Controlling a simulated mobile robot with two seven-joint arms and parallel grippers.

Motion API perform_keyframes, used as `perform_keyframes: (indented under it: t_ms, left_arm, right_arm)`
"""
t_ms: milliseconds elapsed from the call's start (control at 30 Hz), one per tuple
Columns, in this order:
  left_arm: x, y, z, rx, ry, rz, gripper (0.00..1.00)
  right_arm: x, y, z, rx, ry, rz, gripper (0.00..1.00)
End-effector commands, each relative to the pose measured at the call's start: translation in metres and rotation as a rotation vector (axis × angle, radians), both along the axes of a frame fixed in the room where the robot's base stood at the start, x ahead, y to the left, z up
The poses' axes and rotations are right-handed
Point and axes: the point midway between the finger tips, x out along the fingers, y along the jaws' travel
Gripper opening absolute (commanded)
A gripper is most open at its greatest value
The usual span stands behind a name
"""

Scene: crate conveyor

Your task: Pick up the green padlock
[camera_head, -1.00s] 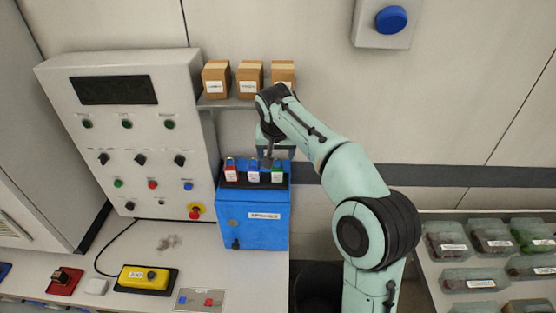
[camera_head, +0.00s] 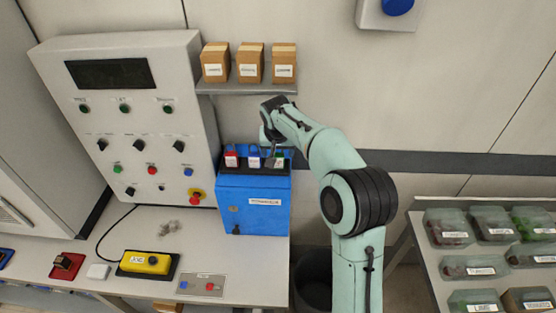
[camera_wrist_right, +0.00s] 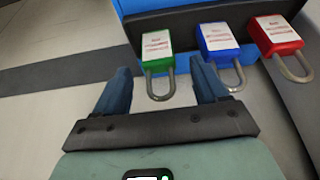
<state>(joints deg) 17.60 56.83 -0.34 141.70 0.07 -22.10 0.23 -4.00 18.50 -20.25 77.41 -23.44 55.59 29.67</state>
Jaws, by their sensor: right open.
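The green padlock (camera_head: 280,161) hangs at the right end of the dark strip along the top of a blue box (camera_head: 252,205), beside a blue padlock (camera_head: 254,162) and a red padlock (camera_head: 231,159). My right gripper (camera_head: 272,151) is at the green padlock, partly covering it in the head view. In the right wrist view, the open gripper (camera_wrist_right: 160,66) has one finger on each side of the green padlock's (camera_wrist_right: 157,50) shackle, with gaps. The blue padlock (camera_wrist_right: 217,38) is just beyond the right finger. My left gripper is not in view.
A shelf with cardboard boxes (camera_head: 250,64) is above the blue box. A control panel (camera_head: 128,120) stands to its left. A yellow button box (camera_head: 146,262) sits on the table. Crates of packs (camera_head: 448,228) are at the right.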

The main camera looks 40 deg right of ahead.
Motion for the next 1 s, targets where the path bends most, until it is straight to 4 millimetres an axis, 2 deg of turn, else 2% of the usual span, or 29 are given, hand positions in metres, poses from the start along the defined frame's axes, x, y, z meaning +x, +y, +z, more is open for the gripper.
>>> perform_keyframes:
  t_ms: [100, 200, 500, 667, 700, 1000]
  left_arm:
    - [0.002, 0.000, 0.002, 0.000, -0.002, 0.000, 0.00]
    - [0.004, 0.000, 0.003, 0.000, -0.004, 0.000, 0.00]
    - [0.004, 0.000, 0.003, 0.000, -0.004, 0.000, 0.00]
    - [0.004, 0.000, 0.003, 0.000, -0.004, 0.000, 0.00]
    - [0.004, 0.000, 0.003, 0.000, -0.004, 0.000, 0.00]
    - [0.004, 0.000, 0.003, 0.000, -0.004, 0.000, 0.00]
  right_arm:
    - [0.003, -0.004, -0.020, 0.001, 0.005, -0.002, 0.72]
    - [0.007, -0.007, -0.029, 0.000, 0.001, -0.002, 0.72]
    - [0.008, -0.008, -0.033, 0.001, 0.000, -0.002, 0.72]
    - [0.008, -0.008, -0.033, 0.000, 0.000, -0.001, 0.20]
    - [0.008, -0.008, -0.033, 0.000, 0.000, -0.001, 0.15]
    - [0.008, -0.008, -0.031, 0.000, -0.001, -0.001, 0.14]
